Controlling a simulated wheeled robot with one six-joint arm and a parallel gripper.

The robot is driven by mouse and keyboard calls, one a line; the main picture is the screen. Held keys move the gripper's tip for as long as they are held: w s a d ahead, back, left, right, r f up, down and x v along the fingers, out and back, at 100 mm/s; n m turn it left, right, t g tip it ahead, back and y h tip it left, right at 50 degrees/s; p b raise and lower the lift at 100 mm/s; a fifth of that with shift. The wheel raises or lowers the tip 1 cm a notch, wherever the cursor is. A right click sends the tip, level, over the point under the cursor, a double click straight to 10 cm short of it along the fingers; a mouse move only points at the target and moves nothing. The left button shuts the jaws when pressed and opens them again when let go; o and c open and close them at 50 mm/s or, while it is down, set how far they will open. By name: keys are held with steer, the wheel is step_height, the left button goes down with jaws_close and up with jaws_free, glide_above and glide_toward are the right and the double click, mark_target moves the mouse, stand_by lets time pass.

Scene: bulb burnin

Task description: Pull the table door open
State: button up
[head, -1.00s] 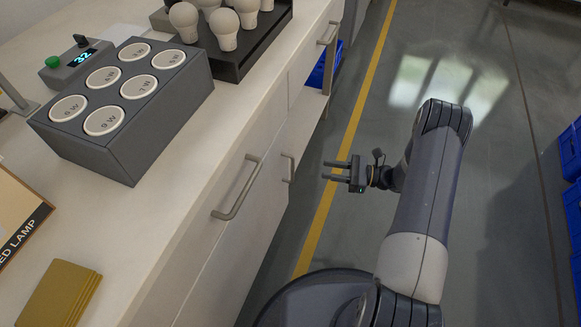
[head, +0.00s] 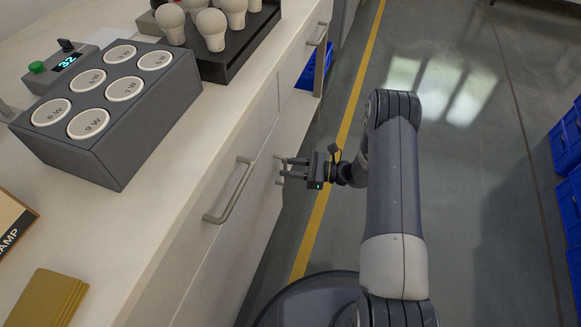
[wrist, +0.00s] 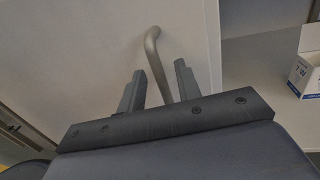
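The table door (head: 258,215) is a pale front panel below the white tabletop and looks shut. Its grey bar handle (head: 279,192) is partly hidden behind my gripper fingers in the head view. In the wrist view the handle (wrist: 153,45) is a bent bar running down between the two fingers. My gripper (head: 284,167) is open, with its fingertips at the handle, one on each side of it. The fingers also show in the wrist view (wrist: 159,72), with gaps beside the bar. I cannot tell whether either finger touches it.
Another bar handle (head: 232,190) sits nearer on the table front, and a further one (head: 318,34) is farther back. A grey socket box (head: 112,150) and a tray (head: 238,60) of bulbs stand on the tabletop. Blue crates (head: 566,140) are at right. The floor between is clear.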

steer(key=shift+c, duration=0.4)
jaws_close()
